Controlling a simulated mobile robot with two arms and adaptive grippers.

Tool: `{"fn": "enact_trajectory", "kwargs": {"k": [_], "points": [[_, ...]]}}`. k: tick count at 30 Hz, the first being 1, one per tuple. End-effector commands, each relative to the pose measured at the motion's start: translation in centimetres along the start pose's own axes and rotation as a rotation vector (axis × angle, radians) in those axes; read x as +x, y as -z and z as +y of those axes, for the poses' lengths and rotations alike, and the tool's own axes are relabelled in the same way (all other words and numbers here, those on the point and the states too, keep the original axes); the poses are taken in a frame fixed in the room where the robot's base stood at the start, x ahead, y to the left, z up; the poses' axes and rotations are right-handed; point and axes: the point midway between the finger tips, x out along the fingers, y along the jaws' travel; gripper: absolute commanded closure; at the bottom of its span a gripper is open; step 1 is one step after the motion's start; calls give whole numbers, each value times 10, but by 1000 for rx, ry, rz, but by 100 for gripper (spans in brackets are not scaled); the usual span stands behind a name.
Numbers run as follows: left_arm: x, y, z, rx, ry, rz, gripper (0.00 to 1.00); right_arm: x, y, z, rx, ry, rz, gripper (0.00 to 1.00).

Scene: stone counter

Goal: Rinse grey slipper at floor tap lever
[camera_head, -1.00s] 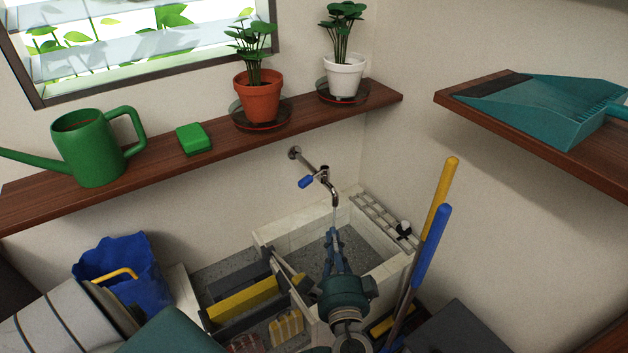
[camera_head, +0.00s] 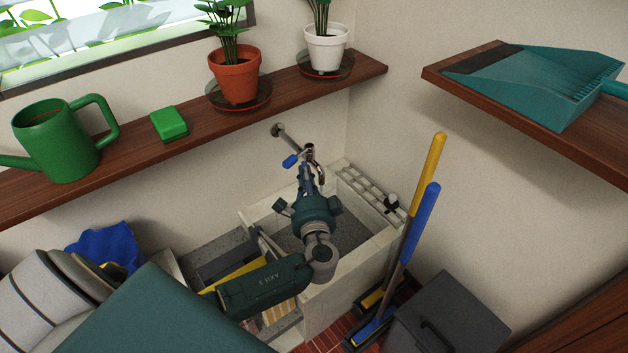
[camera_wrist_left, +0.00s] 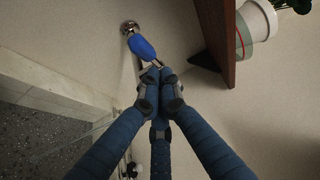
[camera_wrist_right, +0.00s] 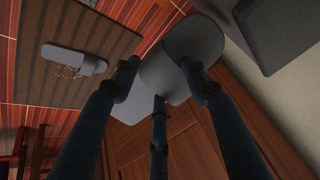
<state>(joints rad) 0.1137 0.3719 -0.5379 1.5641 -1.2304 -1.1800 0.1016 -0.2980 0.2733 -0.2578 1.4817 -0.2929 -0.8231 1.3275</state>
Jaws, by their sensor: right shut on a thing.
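The tap (camera_head: 309,152) with its blue lever (camera_head: 290,161) sticks out from the back wall above the pale basin (camera_head: 345,270). My left gripper (camera_head: 306,170) is at the tap. In the left wrist view its fingertips (camera_wrist_left: 158,72) are together, just beside the blue lever (camera_wrist_left: 141,47); touching or not is unclear. My right gripper (camera_wrist_right: 165,78) shows only in its own wrist view, shut on a grey slipper (camera_wrist_right: 194,40). A second grey slipper (camera_wrist_right: 72,60) with brown specks lies on a brown striped mat (camera_wrist_right: 110,40).
Brooms with yellow (camera_head: 428,175) and blue (camera_head: 420,215) handles stand right of the basin. A dark grey bin (camera_head: 455,310) is beside them. The shelf (camera_head: 190,132) above holds a watering can (camera_head: 62,140) and potted plants. A teal dustpan (camera_head: 540,85) lies on the right shelf (camera_head: 470,90).

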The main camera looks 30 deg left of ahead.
Motion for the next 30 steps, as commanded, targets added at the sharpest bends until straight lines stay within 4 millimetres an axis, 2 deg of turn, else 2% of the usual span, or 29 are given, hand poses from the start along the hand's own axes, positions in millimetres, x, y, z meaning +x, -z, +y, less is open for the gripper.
{"fn": "enact_trajectory", "kwargs": {"k": [5,17,25,30], "points": [[9,-9,0,1,0,0,100,-3,2,-1,0,1,1,100],[10,-12,0,1,1,8,100,-2,2,0,0,0,1,100],[19,-33,4,6,2,195,100,10,-5,1,0,0,1,100],[25,-40,1,-1,0,214,100,15,-8,2,0,0,1,100]]}}
